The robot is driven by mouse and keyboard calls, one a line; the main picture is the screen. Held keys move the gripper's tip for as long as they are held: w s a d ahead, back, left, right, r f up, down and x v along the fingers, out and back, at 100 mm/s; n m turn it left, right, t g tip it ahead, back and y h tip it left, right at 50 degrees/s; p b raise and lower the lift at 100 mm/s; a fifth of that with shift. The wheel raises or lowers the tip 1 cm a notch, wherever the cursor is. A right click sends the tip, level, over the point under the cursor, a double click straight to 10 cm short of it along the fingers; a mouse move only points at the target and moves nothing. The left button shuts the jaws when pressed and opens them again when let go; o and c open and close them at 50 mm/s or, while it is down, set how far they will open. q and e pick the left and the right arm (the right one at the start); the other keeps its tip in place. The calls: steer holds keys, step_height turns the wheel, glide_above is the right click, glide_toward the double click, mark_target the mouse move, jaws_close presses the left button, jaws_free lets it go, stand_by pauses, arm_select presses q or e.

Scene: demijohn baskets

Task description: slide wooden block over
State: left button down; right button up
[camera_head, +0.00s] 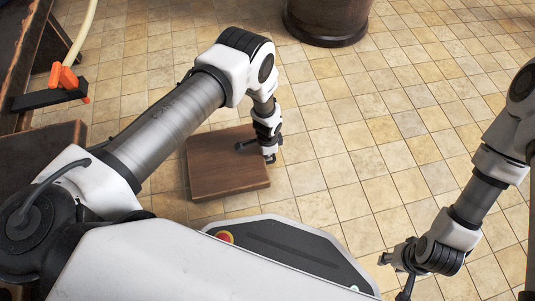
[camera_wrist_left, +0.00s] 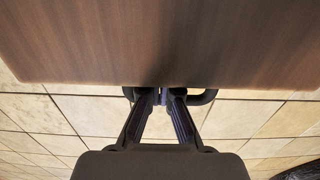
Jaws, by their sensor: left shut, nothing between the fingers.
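A flat brown wooden block (camera_head: 215,172) lies on the tiled floor in front of my base. In the left wrist view the block (camera_wrist_left: 160,38) fills the upper part, with its straight edge just beyond my fingers. My left gripper (camera_head: 268,154) is at the block's right edge in the head view; its fingers (camera_wrist_left: 160,95) are shut with nothing between them. The fingertips meet or overlap the block's edge in the wrist view, but I cannot tell if they touch it. My right gripper (camera_head: 396,272) hangs low at the right, away from the block; its finger opening is unclear.
A dark round wooden vessel (camera_head: 326,20) stands at the top centre. Dark wooden furniture (camera_head: 28,60) and an orange-fitted hose (camera_head: 66,76) are at the left. The tiled floor (camera_head: 370,130) right of the block is clear.

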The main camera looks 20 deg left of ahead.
mark_target(205, 165)
arm_select(q)
steer(key=shift+a, duration=0.1)
steer(key=s+a+p, duration=0.3)
steer(key=s+a, duration=0.1)
steer(key=a, duration=0.1)
steer(key=s+a+p, duration=0.2)
steer(key=a, duration=0.1)
steer(key=shift+a+r+p, duration=0.2)
steer(key=shift+r+p, duration=0.1)
steer(key=shift+r, duration=0.1)
steer(key=s+a, duration=0.2)
steer(key=a, duration=0.1)
steer(key=s+a+p, duration=0.1)
steer(key=s+a, duration=0.1)
steer(key=a, duration=0.1)
steer(key=s+a+f+p, duration=0.1)
steer(key=s+a, duration=0.1)
steer(key=a, duration=0.1)
steer(key=shift+a, duration=0.1)
